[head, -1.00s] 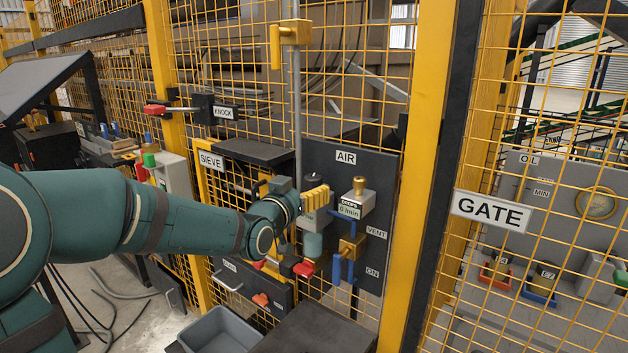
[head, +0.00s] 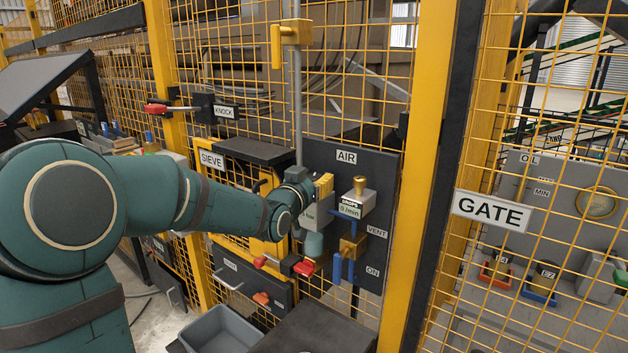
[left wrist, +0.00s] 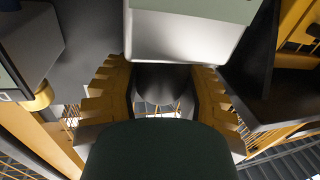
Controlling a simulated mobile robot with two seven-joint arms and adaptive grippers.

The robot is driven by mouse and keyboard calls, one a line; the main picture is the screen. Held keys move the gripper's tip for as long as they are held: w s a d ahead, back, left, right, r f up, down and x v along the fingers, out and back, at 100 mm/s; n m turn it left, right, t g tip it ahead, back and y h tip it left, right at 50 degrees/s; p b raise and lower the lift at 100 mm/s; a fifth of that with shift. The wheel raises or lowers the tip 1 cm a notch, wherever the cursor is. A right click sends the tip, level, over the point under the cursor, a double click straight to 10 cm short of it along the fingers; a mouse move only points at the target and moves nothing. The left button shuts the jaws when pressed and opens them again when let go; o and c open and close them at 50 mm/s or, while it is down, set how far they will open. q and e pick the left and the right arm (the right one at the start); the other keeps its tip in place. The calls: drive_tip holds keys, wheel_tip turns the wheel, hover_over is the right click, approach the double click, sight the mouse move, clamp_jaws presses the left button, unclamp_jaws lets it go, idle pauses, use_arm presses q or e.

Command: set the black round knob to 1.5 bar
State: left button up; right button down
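My left gripper (head: 324,186) is at the upper left of the dark AIR panel (head: 384,170), at the top of a grey regulator body (head: 318,212). Its wrist covers most of the body's label, so no pressure value can be read. The black round knob is hidden behind the gripper in the head view. In the left wrist view a dark round shape, apparently the knob (left wrist: 162,88), lies between the two yellow toothed fingers. The grey body is just above it there. I cannot tell whether the finger pads touch the knob. My right gripper is not in view.
Right of the regulator is a grey unit with a brass top (head: 359,187) and a display. Below it are a brass valve (head: 352,248) and blue lever. Red handles (head: 305,267) sit beneath the gripper. A grey bin (head: 220,330) stands below; a yellow post (head: 418,180) is at right.

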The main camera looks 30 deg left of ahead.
use_arm(q)
drive_tip(key=shift+m+h, duration=0.5)
drive_tip(key=shift+h, duration=0.6)
drive_tip(key=shift+m+h, duration=0.7)
drive_tip(key=shift+h, duration=0.1)
drive_tip(key=m+g+h+p, duration=0.1)
drive_tip(key=m+h+p, duration=0.1)
drive_tip(key=h+p, duration=0.1)
drive_tip(key=m+g+h+p, duration=0.1)
drive_tip(key=m+h+p, duration=0.1)
drive_tip(key=h+p, duration=0.1)
drive_tip(key=m+g+h+p, duration=0.1)
drive_tip(key=m+h+p, duration=0.1)
drive_tip(key=h+p, duration=0.1)
drive_tip(key=shift+r+m+g, duration=0.15)
drive_tip(key=shift+m+g, duration=0.15)
drive_tip(key=shift+m+g+h+p, duration=1.1)
drive_tip(key=shift+g+h, duration=0.1)
drive_tip(key=shift+h, duration=0.3)
drive_tip(key=o, duration=1.2)
drive_tip(key=shift+d, duration=0.1)
